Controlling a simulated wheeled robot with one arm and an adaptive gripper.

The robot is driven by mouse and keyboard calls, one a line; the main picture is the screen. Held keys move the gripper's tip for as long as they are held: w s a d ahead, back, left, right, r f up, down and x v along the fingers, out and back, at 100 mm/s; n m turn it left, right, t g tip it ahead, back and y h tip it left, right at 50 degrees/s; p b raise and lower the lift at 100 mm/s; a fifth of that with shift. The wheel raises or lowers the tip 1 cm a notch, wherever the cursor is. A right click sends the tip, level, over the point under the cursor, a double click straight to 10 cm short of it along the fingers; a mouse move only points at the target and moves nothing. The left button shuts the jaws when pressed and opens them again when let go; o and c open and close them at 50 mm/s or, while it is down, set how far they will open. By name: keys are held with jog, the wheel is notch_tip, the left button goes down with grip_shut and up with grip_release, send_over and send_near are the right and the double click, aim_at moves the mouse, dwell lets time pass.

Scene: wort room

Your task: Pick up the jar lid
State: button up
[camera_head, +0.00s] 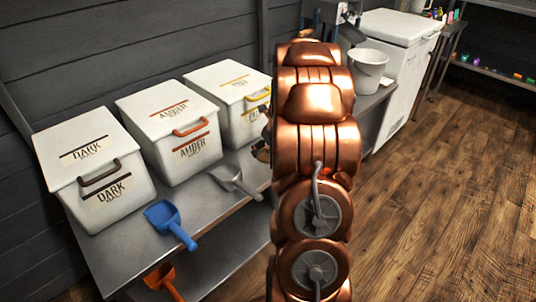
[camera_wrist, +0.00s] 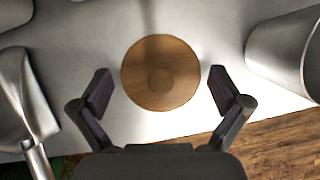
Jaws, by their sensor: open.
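The jar lid (camera_wrist: 160,72) is a round wooden disc with a smaller round knob in its middle. It lies on the grey metal counter (camera_wrist: 200,30) in the wrist view. My gripper (camera_wrist: 159,85) is open, with one dark finger on each side of the lid's near half. The fingers look apart from the lid, with a gap on both sides. The height of the fingers above the counter is hard to tell. In the head view my copper-coloured arm hides the lid and most of my gripper.
A metal scoop (camera_wrist: 35,110) lies left of the lid, and a pale bucket (camera_wrist: 285,55) stands to its right. In the head view, white malt bins (camera_head: 95,170) line the wall, with a blue scoop (camera_head: 168,222) in front. Open wooden floor (camera_head: 450,200) lies at right.

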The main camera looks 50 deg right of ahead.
jog(key=c, duration=1)
jog(key=shift+s+f, duration=0.1)
jog(key=shift+c, duration=0.8)
jog(key=shift+a+f, duration=0.1)
